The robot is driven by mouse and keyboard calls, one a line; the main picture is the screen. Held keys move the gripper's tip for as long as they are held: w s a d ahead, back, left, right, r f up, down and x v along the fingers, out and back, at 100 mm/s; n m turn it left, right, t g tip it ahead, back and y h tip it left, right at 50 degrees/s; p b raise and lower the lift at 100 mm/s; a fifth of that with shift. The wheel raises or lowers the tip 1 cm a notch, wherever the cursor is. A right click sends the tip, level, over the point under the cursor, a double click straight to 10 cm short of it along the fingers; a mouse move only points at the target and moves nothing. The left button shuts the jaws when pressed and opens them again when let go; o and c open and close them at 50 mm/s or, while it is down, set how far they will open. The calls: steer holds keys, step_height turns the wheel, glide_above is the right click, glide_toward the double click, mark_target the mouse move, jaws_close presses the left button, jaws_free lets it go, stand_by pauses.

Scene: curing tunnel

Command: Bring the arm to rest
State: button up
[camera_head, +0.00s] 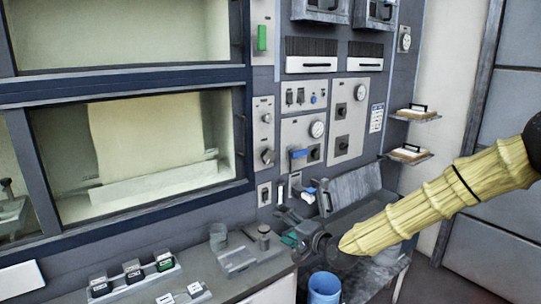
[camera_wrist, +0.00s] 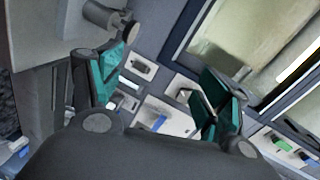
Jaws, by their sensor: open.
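My arm, in a ribbed yellow sleeve (camera_head: 440,200), reaches in from the right edge in the head view and slants down to the left. My dark gripper (camera_head: 292,228) is at its end, in front of the panel wall and above the right end of the counter. In the wrist view my gripper (camera_wrist: 165,88) shows two teal-padded fingers spread wide apart. Nothing is between them; the wall panel shows through the gap. The head view partly hides the fingers behind the wrist.
The grey counter (camera_head: 225,285) carries small labelled blocks (camera_head: 132,270) and a metal cylinder (camera_head: 264,237). A blue bucket (camera_head: 324,288) stands below my gripper. A control panel (camera_head: 303,140) with gauges and a blue handle is behind. Small shelves (camera_head: 410,155) jut out at right. Windowed chambers (camera_head: 140,150) fill the left.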

steer(key=s+d+f+n+g+h, duration=0.2)
steer(key=s+f+g, duration=0.1)
steer(key=s+f, duration=1)
steer(key=s+d+f+n+g+h, duration=0.1)
steer(key=s+d+f+g+h, duration=0.15)
steer(key=s+f, duration=1.05)
steer(key=s+d+f+n+g+h, duration=0.1)
steer(key=s+d+f, duration=0.3)
steer(key=s, duration=0.5)
steer(key=s+d+f+n+g+h, duration=0.2)
steer(key=s+d+f+g, duration=0.1)
steer(key=s, duration=0.6)
steer(key=s+d+f+n+g+h, duration=0.2)
steer(key=s+d+f, duration=0.4)
steer(key=s, duration=0.3)
steer(key=shift+f+g, duration=0.55)
steer(key=shift+f, duration=0.05)
steer(key=shift+w+d, duration=0.1)
